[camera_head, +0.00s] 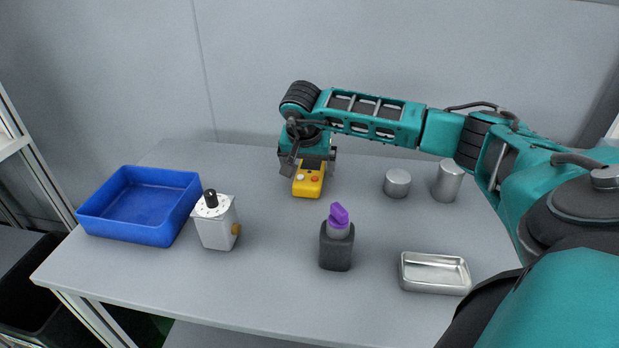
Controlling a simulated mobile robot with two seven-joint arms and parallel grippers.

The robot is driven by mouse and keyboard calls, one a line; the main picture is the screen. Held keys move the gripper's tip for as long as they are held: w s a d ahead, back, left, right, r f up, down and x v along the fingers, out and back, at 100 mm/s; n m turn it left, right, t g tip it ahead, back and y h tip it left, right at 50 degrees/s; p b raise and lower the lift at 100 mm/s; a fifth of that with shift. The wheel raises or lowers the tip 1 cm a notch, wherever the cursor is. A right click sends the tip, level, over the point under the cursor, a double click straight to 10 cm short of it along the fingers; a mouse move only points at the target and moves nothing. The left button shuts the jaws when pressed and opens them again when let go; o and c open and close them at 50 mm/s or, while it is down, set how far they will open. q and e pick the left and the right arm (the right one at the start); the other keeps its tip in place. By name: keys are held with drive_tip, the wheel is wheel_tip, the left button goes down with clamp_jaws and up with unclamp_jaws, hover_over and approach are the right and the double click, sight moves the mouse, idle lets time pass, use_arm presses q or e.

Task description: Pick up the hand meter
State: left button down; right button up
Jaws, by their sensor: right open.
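The hand meter (308,184) is yellow with a dark screen and small buttons, and it lies on the table toward the back middle. My right gripper (306,165) is over the far end of the meter, with its jaws pointing down around or just above it. The jaws are open. Whether the fingers touch the meter cannot be told, as the gripper hides its far end. My left gripper is not in view.
A blue tray (150,236) stands at left, beside a white box with a black knob (215,228). A dark bottle with a purple top (336,248) stands at front middle. A metal dish (434,290) and two metal cylinders (397,184) (447,182) are at right.

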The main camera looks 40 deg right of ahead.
sight(309, 171)
drive_tip(key=shift+x, duration=1.55)
drive_tip(key=shift+c, duration=0.3)
drive_tip(key=c, duration=1.2)
drive_tip(key=shift+o, duration=0.2)
drive_tip(key=shift+r, duration=0.1)
